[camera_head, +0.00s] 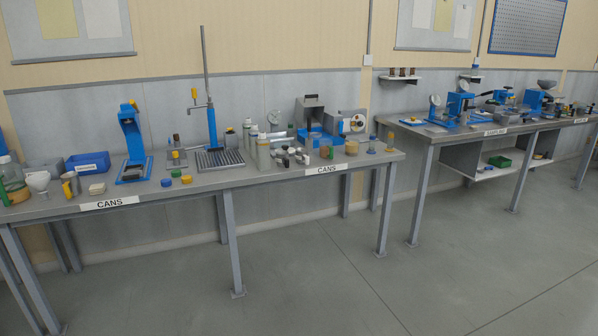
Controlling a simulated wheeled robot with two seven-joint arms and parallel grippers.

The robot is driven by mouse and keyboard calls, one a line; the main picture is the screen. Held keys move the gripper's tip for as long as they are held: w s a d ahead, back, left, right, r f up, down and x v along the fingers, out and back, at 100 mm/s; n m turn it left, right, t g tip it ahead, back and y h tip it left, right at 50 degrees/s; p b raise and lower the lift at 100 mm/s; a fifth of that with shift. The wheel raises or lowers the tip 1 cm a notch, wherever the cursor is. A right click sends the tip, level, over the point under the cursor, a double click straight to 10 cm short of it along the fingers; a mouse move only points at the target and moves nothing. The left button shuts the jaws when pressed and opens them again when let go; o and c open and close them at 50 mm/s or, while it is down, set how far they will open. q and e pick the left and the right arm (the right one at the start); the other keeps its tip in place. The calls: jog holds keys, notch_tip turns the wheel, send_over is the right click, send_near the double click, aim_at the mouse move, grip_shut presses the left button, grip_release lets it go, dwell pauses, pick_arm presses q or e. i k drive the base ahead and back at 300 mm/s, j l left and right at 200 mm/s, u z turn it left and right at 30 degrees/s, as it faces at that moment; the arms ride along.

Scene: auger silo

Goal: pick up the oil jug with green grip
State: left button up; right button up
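At the far left end of the near bench (225,182), a large clear glass vessel (13,174) is cut by the picture's left edge. A green upright part shows at its lower left, and it may be the green grip of the oil jug; I cannot tell for sure. A white mug-like vessel with a yellow handle (70,185) stands further right on the same bench. Neither of my grippers is in view.
The bench also holds a blue bin (88,163), a blue press (131,145), a drill-like stand (209,120) and several cans (262,152). A second bench (480,130) stands at the right. The floor (330,270) in front is clear.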

aim_at(326, 150)
jog(key=i, duration=3.3)
jog(key=u, duration=0.5)
